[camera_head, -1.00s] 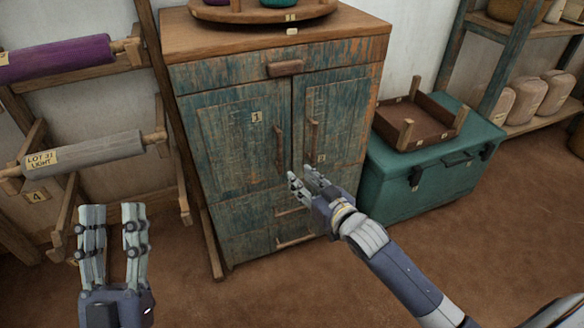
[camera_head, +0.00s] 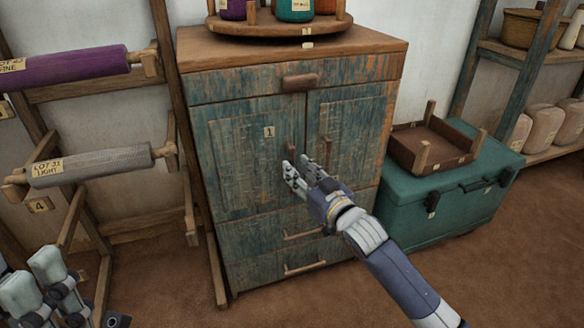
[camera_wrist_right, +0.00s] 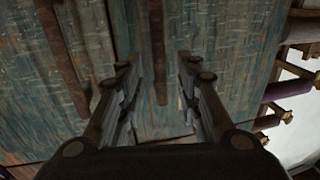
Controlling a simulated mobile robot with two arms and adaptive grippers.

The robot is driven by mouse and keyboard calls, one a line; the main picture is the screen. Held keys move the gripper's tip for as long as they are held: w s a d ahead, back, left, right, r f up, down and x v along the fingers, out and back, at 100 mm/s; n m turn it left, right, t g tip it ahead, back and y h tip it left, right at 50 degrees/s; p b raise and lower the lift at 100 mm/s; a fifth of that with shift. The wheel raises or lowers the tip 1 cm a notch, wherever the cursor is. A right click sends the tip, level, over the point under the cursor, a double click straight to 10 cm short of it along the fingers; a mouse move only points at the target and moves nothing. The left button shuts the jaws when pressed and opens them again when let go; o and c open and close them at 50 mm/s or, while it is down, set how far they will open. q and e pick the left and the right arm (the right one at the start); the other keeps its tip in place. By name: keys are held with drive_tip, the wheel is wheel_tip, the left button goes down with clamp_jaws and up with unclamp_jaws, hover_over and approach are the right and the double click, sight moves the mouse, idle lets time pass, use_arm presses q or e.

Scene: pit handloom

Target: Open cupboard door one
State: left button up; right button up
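The cupboard (camera_head: 245,240) has worn blue-green paint. Door one (camera_head: 235,165), tagged 1, is closed on the left, with a vertical wooden handle (camera_head: 290,153) near its right edge. My right gripper (camera_head: 302,172) is at this handle and hides its lower part. In the right wrist view the fingers (camera_wrist_right: 158,95) stand apart, with the handle (camera_wrist_right: 158,50) in line between them; I cannot tell whether they touch it. My left gripper (camera_head: 42,285) is at the lower left, open and empty, partly cut off by the frame.
The right door (camera_head: 355,135) has its own handle (camera_head: 327,150). Drawers with handles (camera_head: 303,268) lie below. A turntable (camera_head: 280,24) with jars stands on top. A teal chest (camera_head: 445,205) with a wooden tray (camera_head: 430,150) stands to the right, a roll rack (camera_head: 95,90) to the left.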

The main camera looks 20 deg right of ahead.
sight(292, 164)
drive_tip(key=shift+b+x, duration=0.45)
drive_tip(key=shift+x, duration=1.4)
clamp_jaws()
